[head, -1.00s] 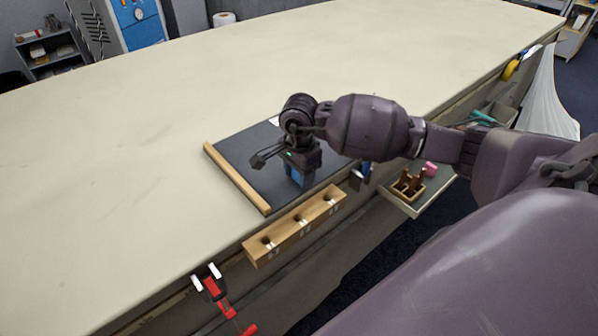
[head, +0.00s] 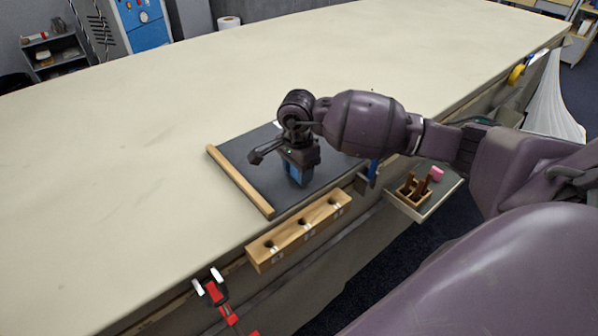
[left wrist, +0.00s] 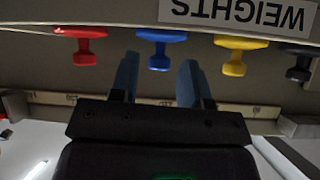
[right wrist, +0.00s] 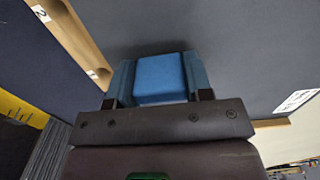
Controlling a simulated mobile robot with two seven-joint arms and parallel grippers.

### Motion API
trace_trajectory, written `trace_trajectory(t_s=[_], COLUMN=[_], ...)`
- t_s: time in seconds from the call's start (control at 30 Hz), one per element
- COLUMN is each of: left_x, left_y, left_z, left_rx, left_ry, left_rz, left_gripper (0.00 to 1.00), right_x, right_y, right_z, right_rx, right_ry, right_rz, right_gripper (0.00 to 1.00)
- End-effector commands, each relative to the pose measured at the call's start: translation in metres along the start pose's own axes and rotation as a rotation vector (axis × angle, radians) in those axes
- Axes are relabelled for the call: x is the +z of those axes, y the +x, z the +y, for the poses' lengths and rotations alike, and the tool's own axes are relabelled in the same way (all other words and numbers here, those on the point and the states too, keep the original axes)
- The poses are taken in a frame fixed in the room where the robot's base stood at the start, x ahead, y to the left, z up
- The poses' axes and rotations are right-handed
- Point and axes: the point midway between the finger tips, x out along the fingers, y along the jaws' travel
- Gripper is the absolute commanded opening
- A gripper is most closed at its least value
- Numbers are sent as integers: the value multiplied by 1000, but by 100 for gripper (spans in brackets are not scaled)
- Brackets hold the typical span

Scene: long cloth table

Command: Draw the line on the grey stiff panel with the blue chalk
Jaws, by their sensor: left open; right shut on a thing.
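The grey stiff panel (head: 262,172) lies on the cloth table, with a wooden strip along its left edge. It also fills much of the right wrist view (right wrist: 240,50). My right gripper (head: 297,178) is over the panel, pointing down. In the right wrist view it is shut on the blue chalk (right wrist: 160,78), a wide blue block between the fingers. Whether the chalk touches the panel is hidden. My left gripper (left wrist: 160,82) is open and empty, seen only in the left wrist view.
A wooden block with holes (head: 300,232) sits along the table's front edge, near the red clamp (head: 222,300). A side tray (head: 440,198) holds a wooden rack and a pink piece. Coloured weights, including a blue one (left wrist: 160,45), are before my left gripper. The table's left is clear.

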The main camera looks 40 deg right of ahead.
Motion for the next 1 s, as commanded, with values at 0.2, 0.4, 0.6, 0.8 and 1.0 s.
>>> trace_trajectory(t_s=[0.2,0.4,0.6,0.8,1.0], left_x=[9,13,12,18,23], left_y=[3,6,8,10,12], left_z=[1,2,2,3,3], left_rx=[1,3,4,5,5], left_ry=[0,1,1,2,2], left_rz=[-10,-15,-12,-19,-23], left_gripper=[43,43,43,43,43], right_x=[0,0,0,0,0], right_y=[3,3,2,3,3], right_z=[-8,-16,-19,-25,-33], right_rx=[2,2,1,2,2], right_ry=[-1,0,0,0,0], right_rz=[0,1,1,0,0], right_gripper=[27,27,27,27,27])
